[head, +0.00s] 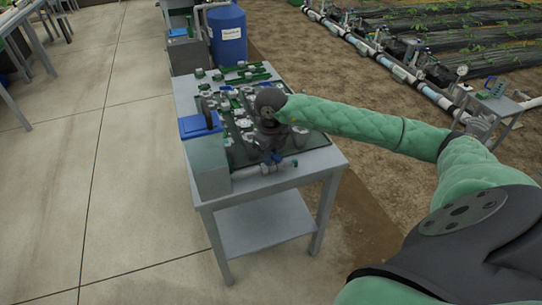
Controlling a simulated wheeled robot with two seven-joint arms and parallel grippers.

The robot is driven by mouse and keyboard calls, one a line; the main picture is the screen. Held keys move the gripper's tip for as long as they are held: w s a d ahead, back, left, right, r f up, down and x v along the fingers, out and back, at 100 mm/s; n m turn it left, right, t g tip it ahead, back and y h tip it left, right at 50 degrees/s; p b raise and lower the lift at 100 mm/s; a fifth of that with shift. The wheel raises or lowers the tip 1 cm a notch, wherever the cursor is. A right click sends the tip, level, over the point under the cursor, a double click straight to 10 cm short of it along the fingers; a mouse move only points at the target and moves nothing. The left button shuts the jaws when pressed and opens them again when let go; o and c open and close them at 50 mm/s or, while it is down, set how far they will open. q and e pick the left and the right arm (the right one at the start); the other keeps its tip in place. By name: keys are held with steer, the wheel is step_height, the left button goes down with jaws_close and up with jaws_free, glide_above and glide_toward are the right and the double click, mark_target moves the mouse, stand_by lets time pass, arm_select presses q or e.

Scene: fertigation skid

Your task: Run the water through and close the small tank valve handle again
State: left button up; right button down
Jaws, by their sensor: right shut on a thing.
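The small tank (208,162) is a grey box with a blue lid at the left front of the metal table. A pale pipe (245,172) runs from its foot to the right, to a small valve (268,168) near the table's front edge. A small blue handle (278,157) shows at the valve. My right gripper (271,154) reaches down over the valve from above and is shut on the handle. The gripper and wrist hide much of the handle, so its exact angle is hard to tell. My left gripper is not in view.
The metal table (323,161) carries a dark panel with several white and green fittings behind my gripper. A large blue barrel (228,36) stands beyond the table. The concrete floor (120,215) at left is clear.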

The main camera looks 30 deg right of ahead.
steer(key=m, duration=0.3)
steer(key=shift+f, duration=0.1)
steer(key=m, duration=0.4)
steer(key=c, duration=1.2)
jaws_free()
step_height(320, 180, up, 10)
steer(key=p, duration=0.4)
